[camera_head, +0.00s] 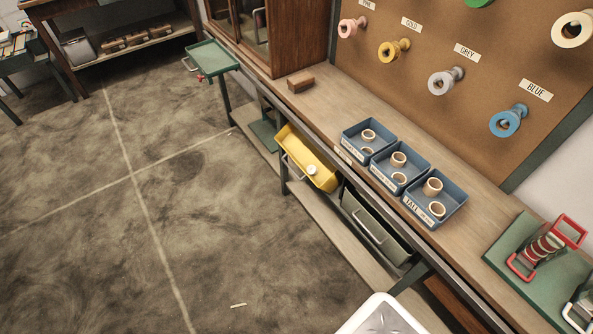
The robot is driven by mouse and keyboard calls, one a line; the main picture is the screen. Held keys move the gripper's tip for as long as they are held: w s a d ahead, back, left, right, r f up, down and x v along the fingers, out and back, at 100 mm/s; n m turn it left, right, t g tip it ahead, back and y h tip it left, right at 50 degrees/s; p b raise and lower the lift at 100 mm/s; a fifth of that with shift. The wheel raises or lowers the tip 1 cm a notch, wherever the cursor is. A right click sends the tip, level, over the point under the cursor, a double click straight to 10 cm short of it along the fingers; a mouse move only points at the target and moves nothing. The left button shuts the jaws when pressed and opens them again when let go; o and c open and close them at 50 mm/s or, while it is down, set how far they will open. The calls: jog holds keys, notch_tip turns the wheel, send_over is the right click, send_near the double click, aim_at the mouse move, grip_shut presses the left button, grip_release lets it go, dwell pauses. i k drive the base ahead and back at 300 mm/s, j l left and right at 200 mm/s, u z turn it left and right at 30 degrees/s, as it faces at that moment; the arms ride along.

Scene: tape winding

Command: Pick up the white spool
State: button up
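A small white round thing (311,169), which looks like the white spool, lies at the right end of the open yellow drawer (291,143) under the bench. It is too small to make out its hole or any tape. A cream-white ring-shaped roll (572,29) hangs on the brown pegboard at the top right, partly cut by the picture edge. My gripper is not in view.
Three blue trays (436,220) with wooden-coloured rings stand on the bench (330,98), beside a brown block (300,83). Pink, gold, grey and blue rolls (507,122) hang on labelled pegs. A red-handled device (541,247) stands at right. The floor at left is mostly clear.

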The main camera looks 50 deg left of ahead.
aim_at(313, 169)
jog(key=u, duration=1.65)
jog(key=z, duration=1.85)
jog(key=u, duration=1.85)
jog(key=i+j+z, duration=0.35)
jog(key=i+j, duration=0.15)
jog(key=j, duration=0.25)
